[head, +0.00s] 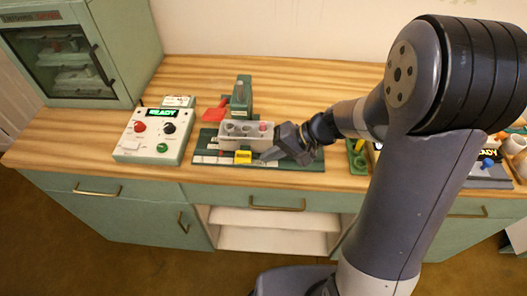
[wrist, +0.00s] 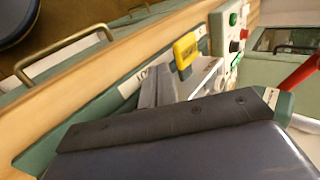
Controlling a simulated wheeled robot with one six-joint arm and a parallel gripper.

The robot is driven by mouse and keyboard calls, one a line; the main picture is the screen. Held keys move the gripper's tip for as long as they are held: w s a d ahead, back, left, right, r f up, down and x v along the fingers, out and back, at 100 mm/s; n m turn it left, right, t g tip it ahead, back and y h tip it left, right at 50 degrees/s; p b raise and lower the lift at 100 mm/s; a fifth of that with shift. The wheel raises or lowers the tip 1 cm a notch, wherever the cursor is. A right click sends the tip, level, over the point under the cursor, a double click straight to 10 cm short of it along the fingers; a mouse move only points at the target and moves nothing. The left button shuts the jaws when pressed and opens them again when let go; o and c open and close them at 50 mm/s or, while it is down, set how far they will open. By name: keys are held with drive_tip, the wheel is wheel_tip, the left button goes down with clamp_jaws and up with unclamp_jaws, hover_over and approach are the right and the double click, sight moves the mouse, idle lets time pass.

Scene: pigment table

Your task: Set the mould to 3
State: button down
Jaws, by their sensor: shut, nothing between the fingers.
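The mould is a light grey block (head: 232,142) with round cavities on top, standing on a dark green base (head: 305,165). A yellow piece (head: 243,157) sits at its front, above a pale strip (head: 212,160) along the base's front edge. In the wrist view the yellow piece (wrist: 186,50) shows just beyond my fingertips, with the pale strip (wrist: 135,80) beside it; its marks are too small to read. My gripper (head: 268,154) is shut and empty, low over the base just right of the yellow piece. I cannot tell whether they touch.
A green press (head: 241,95) with a red lever (head: 215,112) stands behind the mould. A control box (head: 157,136) reading READY is to the left, and a green cabinet (head: 120,50) is at far left. Small tools and cups (head: 513,145) are at right.

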drive_tip(key=shift+a, duration=0.95)
